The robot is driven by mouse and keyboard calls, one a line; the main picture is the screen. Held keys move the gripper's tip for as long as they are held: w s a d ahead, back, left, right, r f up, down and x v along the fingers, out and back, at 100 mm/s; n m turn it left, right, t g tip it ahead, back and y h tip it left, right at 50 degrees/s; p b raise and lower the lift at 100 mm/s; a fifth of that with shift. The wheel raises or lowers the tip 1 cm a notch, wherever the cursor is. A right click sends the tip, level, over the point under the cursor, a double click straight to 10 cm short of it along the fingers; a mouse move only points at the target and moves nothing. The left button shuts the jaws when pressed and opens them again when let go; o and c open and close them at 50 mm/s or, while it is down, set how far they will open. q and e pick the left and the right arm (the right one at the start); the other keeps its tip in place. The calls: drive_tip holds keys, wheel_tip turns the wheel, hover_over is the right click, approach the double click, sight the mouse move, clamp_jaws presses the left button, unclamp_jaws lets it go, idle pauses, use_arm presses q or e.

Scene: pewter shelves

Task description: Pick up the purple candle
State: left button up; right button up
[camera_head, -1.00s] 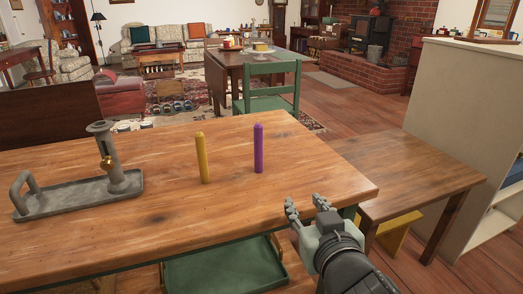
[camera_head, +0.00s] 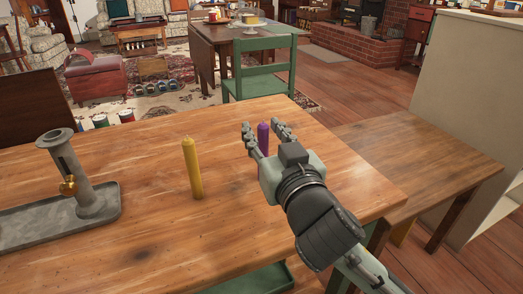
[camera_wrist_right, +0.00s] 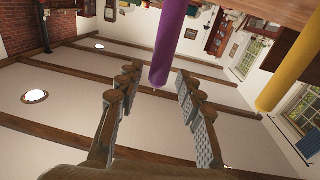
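The purple candle (camera_head: 263,137) stands upright on the wooden table (camera_head: 140,225); my right gripper hides its lower part in the head view. My right gripper (camera_head: 264,129) is open, its two fingers pointing toward the candle, one on each side of it in the picture. In the right wrist view the purple candle (camera_wrist_right: 168,45) comes down from the top edge, and its end reaches the gap between the open fingers (camera_wrist_right: 158,85). I cannot tell whether a finger touches it. My left gripper is not in view.
A yellow candle (camera_head: 192,168) stands upright to the left of the purple one. A grey metal holder (camera_head: 80,190) on a tray is at the table's left. A green chair (camera_head: 262,75) stands behind the table. A lower side table (camera_head: 420,155) adjoins at the right.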

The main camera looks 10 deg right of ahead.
drive_tip(key=w, duration=0.5)
drive_tip(key=shift+w+a+f, duration=0.1)
drive_tip(key=shift+f, duration=0.2)
drive_tip(key=shift+c, duration=0.5)
clamp_jaws()
